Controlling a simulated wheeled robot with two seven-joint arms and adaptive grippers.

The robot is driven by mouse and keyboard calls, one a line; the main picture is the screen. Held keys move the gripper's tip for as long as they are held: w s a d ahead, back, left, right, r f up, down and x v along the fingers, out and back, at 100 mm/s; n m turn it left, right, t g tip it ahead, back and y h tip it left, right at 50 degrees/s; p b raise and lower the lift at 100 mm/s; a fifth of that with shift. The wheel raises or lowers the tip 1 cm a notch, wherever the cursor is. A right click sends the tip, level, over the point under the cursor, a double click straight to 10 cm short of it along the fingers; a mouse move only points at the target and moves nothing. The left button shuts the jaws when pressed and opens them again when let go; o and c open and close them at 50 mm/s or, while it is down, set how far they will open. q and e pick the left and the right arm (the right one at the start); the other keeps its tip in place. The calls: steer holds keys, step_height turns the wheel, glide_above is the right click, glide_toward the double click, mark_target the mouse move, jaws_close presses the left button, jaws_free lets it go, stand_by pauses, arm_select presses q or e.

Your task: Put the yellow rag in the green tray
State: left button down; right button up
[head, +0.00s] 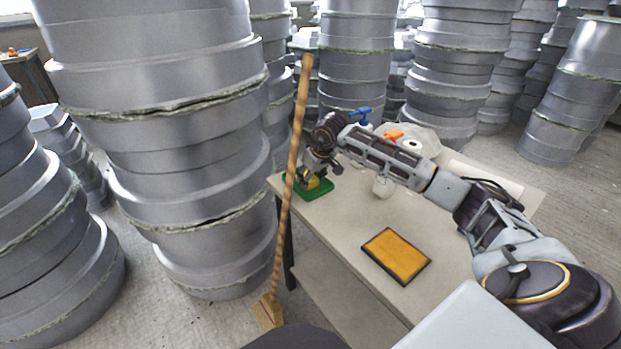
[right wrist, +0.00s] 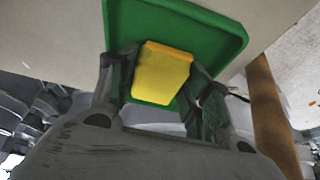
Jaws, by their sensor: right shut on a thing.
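The yellow rag (right wrist: 162,76) is a folded yellow block between the fingers of my right gripper (right wrist: 160,66). It also shows as a small yellow patch in the head view (head: 313,184). The green tray (right wrist: 228,38) has a raised rim and lies behind the rag in the right wrist view. In the head view the tray (head: 318,193) sits at the table's far left corner, with my right gripper (head: 312,176) over it. My right gripper is shut on the rag. Whether the rag touches the tray floor I cannot tell. My left gripper is out of view.
A broom (head: 291,170) stands upright in front of the table's left edge, close to the tray. An orange-yellow pad with a dark border (head: 397,256) lies on the table (head: 352,222). Stacked grey moulds surround the table.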

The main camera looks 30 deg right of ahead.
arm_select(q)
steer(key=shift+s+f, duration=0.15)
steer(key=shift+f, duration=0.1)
arm_select(e)
steer(key=shift+f, duration=0.1)
steer(key=o, duration=0.8)
steer(key=shift+o, duration=0.6)
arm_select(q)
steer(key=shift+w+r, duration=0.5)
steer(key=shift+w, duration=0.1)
arm_select(e)
steer(key=shift+s+d+r, duration=0.1)
steer(key=shift+s+r, duration=0.05)
steer(key=shift+r, duration=0.45)
arm_select(q)
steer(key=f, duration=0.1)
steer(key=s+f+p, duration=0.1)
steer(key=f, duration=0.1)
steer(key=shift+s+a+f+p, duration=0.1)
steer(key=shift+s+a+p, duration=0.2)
steer(key=shift+p, duration=0.1)
arm_select(e)
steer(key=v, duration=1.1)
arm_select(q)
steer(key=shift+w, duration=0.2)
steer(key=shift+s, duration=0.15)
arm_select(e)
steer(key=shift+s, duration=0.1)
